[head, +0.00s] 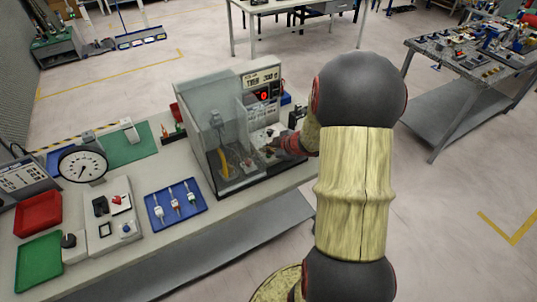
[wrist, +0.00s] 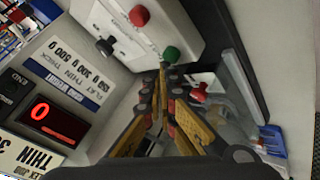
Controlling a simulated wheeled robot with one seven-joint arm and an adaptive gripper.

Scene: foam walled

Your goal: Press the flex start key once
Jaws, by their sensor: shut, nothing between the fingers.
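In the wrist view a white control box (wrist: 150,38) carries a green button (wrist: 172,54), a red button (wrist: 140,15) and a black knob (wrist: 104,46). I cannot read which of these is labelled the flex start key. My gripper (wrist: 164,70) is shut and empty, its fingertips just below the green button in the picture; I cannot tell whether they touch it. In the head view my gripper (head: 270,150) reaches into the open right side of the clear-walled tester (head: 222,130), and the buttons there are too small to tell apart.
A red digital display (wrist: 42,113) reads 0 beside a printed label panel (wrist: 72,72). A red knob (wrist: 200,90) lies close right of my fingers. Clear walls bound the tester. A blue tray (head: 160,212), a dial gauge (head: 82,164) and a red bin (head: 38,214) stand left on the bench.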

